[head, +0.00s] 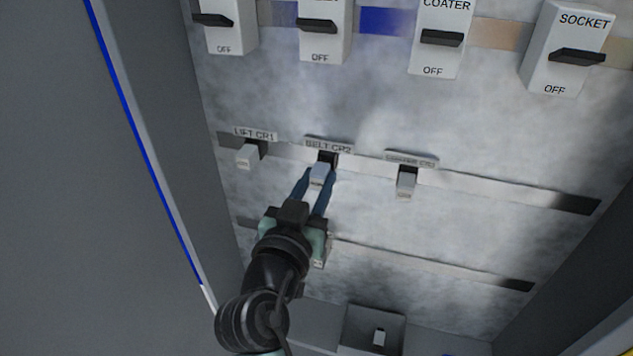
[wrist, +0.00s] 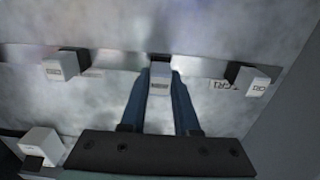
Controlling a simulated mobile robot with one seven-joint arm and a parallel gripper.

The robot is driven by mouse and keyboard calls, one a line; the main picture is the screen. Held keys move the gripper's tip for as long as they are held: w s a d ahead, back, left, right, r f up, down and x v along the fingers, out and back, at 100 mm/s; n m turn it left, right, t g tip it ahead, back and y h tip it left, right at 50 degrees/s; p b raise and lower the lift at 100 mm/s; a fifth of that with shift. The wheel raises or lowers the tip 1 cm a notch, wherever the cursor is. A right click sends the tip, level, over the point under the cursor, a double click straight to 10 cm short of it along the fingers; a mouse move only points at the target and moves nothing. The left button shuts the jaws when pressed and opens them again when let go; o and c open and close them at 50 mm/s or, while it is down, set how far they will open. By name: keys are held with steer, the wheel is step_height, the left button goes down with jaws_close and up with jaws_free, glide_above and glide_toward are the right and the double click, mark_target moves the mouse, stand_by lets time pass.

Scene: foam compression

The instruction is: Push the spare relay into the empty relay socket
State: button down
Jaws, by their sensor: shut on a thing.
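My gripper (head: 320,178) is shut on a small white relay (head: 319,172), with its blue fingers on either side. The held relay is in front of the dark socket (head: 329,158) under the BELT CR2 label. In the wrist view, the relay (wrist: 160,84) sits between the fingertips and lines up with the rail. A dark part shows behind it, but I cannot tell how deep the relay sits in the socket. White relays are at LIFT CR1 (head: 247,155) and at the right-hand socket (head: 406,182).
Several switches (head: 441,38) stand above the relay rail. A lower rail (head: 430,262) crosses the panel, with a small pale piece (head: 319,263) partly behind my arm. Cabinet walls (head: 135,180) flank the panel.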

mark_target(317, 185)
steer(key=shift+w+d, duration=0.2)
steer(key=shift+w, duration=0.45)
steer(key=c, duration=0.6)
jaws_free()
steer(key=shift+o, duration=0.2)
steer(key=shift+b+v, duration=0.55)
steer(key=shift+v, duration=2.5)
steer(key=shift+s, duration=0.1)
